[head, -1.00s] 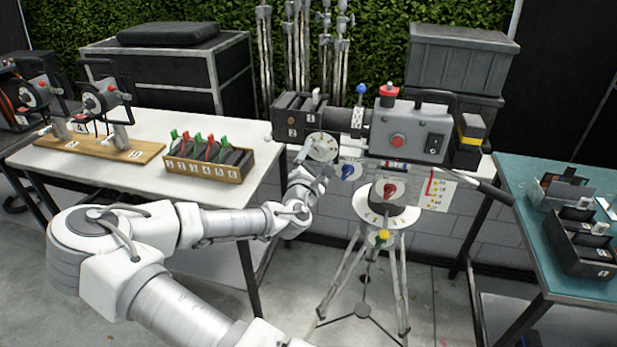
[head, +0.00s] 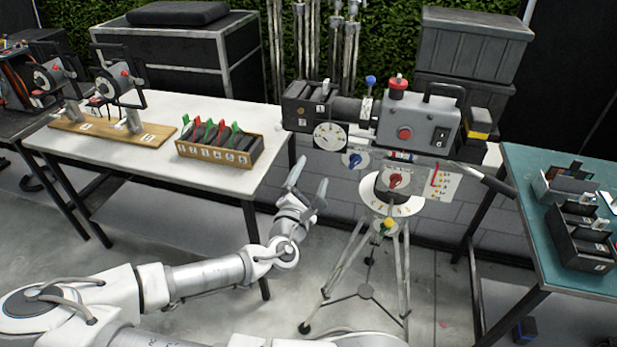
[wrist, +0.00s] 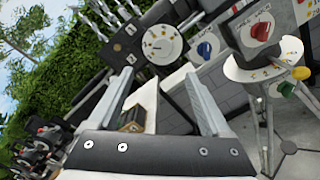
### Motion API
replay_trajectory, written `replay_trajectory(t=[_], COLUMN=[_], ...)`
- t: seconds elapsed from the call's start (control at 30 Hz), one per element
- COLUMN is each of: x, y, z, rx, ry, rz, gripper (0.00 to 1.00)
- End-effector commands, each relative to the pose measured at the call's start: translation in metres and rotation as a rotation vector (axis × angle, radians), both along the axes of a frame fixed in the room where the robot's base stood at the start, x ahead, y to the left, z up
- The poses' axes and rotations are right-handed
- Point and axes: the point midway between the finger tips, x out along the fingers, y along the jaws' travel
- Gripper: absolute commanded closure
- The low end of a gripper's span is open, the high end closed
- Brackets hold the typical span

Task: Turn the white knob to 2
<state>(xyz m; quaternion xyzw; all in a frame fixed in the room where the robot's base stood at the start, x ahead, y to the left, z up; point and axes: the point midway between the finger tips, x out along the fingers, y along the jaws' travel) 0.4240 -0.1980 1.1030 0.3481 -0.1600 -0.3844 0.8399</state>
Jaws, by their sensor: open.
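The white round dial (head: 330,136) with small marks is on the left side of the camera rig, below the dark numbered box. It also shows in the wrist view (wrist: 163,44), facing me, with marks around its rim. The number its pointer stands at is too small to read. My gripper (head: 308,180) is open and empty, below and left of the dial and apart from it. In the wrist view both fingers of my gripper (wrist: 160,78) are spread, with the dial beyond and above their tips.
A blue knob (head: 355,159), a red knob (head: 395,181) and a yellow knob (head: 388,224) are close by on the rig. The tripod (head: 404,265) stands below. A white table (head: 215,110) with a wooden tray (head: 222,158) is at left, a teal table (head: 545,240) at right.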

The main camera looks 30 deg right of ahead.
Motion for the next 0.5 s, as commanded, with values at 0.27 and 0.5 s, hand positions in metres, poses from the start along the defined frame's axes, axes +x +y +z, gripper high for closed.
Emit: replay_trajectory(t=[0.27, 0.5], x=[-0.012, -0.027], y=[0.005, 0.024], z=[0.006, 0.001], rx=[-0.003, -0.001], ry=[0.004, 0.002], rz=[-0.004, -0.003], gripper=[0.18, 0.18])
